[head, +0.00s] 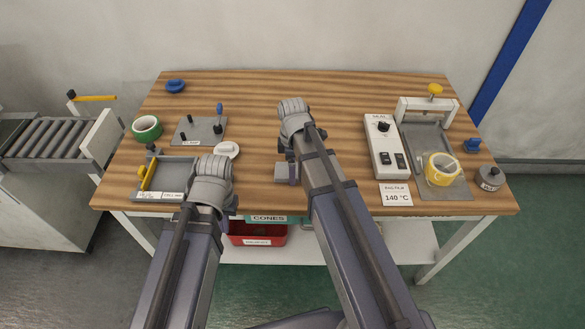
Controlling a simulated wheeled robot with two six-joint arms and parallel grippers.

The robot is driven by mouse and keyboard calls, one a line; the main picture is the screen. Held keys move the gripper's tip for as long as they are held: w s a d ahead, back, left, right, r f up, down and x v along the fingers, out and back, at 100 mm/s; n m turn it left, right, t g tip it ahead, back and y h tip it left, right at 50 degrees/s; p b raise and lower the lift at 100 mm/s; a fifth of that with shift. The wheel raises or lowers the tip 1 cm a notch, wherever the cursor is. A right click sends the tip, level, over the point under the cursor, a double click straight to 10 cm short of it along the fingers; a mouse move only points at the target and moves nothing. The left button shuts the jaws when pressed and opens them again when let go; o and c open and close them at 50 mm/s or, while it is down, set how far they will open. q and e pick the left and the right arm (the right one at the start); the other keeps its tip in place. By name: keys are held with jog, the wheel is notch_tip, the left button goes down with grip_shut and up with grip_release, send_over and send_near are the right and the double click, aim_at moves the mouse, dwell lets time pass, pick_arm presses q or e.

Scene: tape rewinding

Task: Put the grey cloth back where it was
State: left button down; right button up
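A small flat light-grey piece (285,173) shows at the middle of the table, against my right gripper (291,160). It may be the grey cloth or a part of the gripper; I cannot tell which. No other cloth shows clearly. My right gripper points down under its wrist, and its fingertips are mostly hidden. My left gripper (229,210) is low near the table's front edge, right of the grey tray (152,191). Its wrist and arm cover most of it, so its fingers cannot be made out.
On the left are a green tape roll (146,128), a grey plate with posts (198,131) and a white disc (227,149). On the right are a white control box (384,146), a yellow tape roll (441,169) and a grey weight (489,178). The back middle is clear.

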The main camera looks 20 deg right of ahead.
jog(key=shift+o, duration=0.7)
jog(key=shift+r, duration=0.1)
notch_tip(320, 180, up, 12)
jog(key=p, duration=1.2)
jog(key=s+a+m+h, duration=0.1)
jog(key=s+a+m, duration=0.9)
jog(key=s, duration=0.4)
jog(key=shift+s+a+r+m, duration=0.15)
jog(key=shift+a+m, duration=0.15)
jog(key=shift+m, duration=0.2)
